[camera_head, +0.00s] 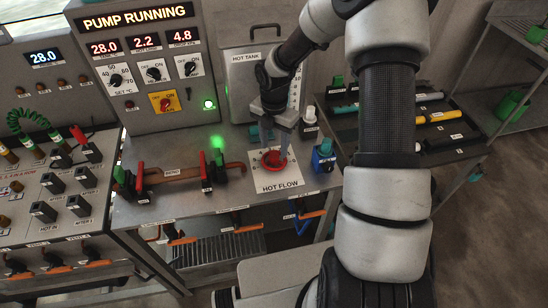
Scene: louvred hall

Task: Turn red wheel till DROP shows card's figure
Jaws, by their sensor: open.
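The red wheel (272,160) lies flat on a white plate (283,181) marked HOT FLOW on the metal bench. My gripper (273,146) points down over the wheel, its fingers at or just above it; whether they touch the rim I cannot tell. It is open. The red-digit displays on the grey pump panel read 28.0 (104,48), 2.2 (144,41) and 4.8 (182,36). The label under the 4.8 display appears to read DROP, in tiny letters. I cannot make out a card with a figure in this view.
A blue valve body (323,156) stands close right of the plate. The hot tank (247,82) stands behind. A dark rack of coloured tubes (440,116) is at right, partly behind my arm.

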